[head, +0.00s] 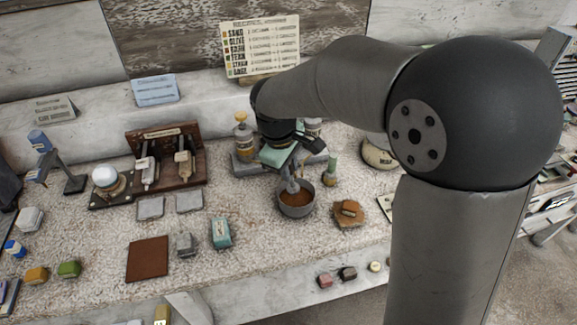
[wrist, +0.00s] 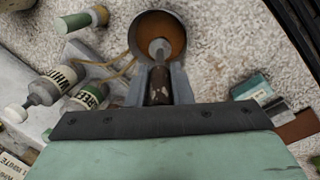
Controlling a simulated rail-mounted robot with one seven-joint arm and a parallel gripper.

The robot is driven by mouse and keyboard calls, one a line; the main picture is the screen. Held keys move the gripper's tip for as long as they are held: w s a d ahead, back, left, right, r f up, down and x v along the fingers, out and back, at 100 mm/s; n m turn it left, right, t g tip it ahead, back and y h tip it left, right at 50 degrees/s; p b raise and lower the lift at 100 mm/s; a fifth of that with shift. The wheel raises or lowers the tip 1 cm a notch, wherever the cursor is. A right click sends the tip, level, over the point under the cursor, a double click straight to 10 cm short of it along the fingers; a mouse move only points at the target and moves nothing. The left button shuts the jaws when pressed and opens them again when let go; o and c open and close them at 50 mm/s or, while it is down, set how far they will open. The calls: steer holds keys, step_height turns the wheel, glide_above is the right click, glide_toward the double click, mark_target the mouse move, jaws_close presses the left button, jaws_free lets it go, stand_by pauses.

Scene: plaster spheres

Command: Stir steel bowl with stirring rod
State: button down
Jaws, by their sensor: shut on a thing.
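The steel bowl (head: 296,211) stands on the rough pale worktop and holds an orange-brown substance. It also shows at the top of the wrist view (wrist: 135,37), with the brown contents inside. My gripper (head: 293,185) points down over the bowl. In the wrist view, my gripper (wrist: 161,77) is shut on the stirring rod (wrist: 158,86), which has a dark, worn handle and a pale grey end. The grey end overlaps the bowl's opening. I cannot tell how deep the rod's tip sits in the contents.
A teal block (head: 221,233) is at the front left. Labelled bottles (wrist: 55,80) stand close by. A brown mat (head: 148,259) lies left.

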steer(key=shift+r, duration=0.1)
step_height(320, 180, up, 5)
steer(key=p, duration=0.4)
stand_by(0.4)
